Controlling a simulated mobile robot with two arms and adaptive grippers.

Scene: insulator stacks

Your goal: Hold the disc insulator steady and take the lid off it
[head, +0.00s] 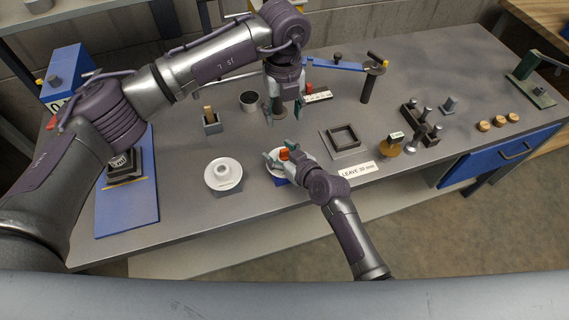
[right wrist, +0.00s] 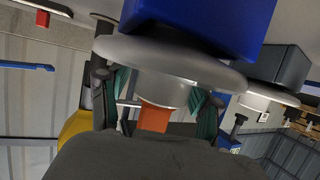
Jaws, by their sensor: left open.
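A white disc insulator (head: 277,172) sits on a blue block at the front of the bench, partly hidden by my right gripper (head: 280,156). In the right wrist view its broad pale disc (right wrist: 220,75) and round hub (right wrist: 160,90) show, with an orange-red piece (right wrist: 153,118) at the hub. The green fingers of my right gripper stand on both sides of the hub; whether they touch it is unclear. My left gripper (head: 283,112) is open and empty, pointing down above the bench behind the insulator. No separate lid can be made out.
A second white disc (head: 223,173) stands on a grey block to the left. A square dark frame (head: 344,137), a "LEAVE" label (head: 358,170) and a brass-coloured piece (head: 389,148) lie to the right. A dark cup (head: 249,101) and a blue-armed stand (head: 368,85) are behind.

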